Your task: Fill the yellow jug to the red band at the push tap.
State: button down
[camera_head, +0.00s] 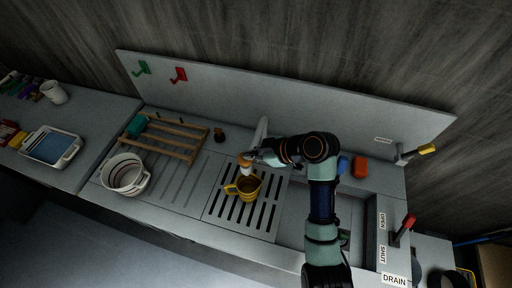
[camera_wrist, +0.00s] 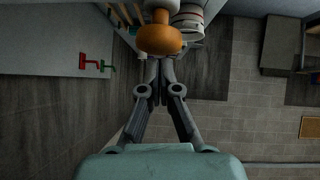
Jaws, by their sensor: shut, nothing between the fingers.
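The yellow jug (camera_head: 247,187) stands upright on the slotted drain grate (camera_head: 225,216), under the tap. The push tap (camera_head: 261,132) is a pale spout with an orange-brown knob (camera_head: 243,160); the knob also shows large in the wrist view (camera_wrist: 159,40). My gripper (camera_head: 256,156) is shut and empty, its fingertips (camera_wrist: 160,64) at the knob; I cannot tell whether they touch it. The red band on the jug and any water inside cannot be made out.
A white striped basin (camera_head: 124,175) and wooden rack (camera_head: 172,139) stand left of the grate. A red-handled lever (camera_head: 405,226) marked OPEN and SHUT and a yellow-handled lever (camera_head: 424,149) are at the right. A red block (camera_head: 360,166) lies behind my arm.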

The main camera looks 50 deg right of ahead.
jog(key=shift+f, duration=0.35)
jog(key=shift+f+b, duration=0.6)
jog(key=shift+f, duration=0.65)
dwell(1.1)
jog(key=shift+r, duration=0.1)
dwell(0.5)
jog(key=shift+r+p, duration=0.3)
jog(key=shift+r, duration=0.1)
notch_tip(320, 180, up, 4)
jog(key=p, duration=0.3)
jog(key=shift+s+a+f, duration=0.1)
jog(key=shift+s, duration=0.05)
jog(key=b+v, duration=0.1)
jog(key=v, duration=0.9)
jog(key=shift+b, duration=0.3)
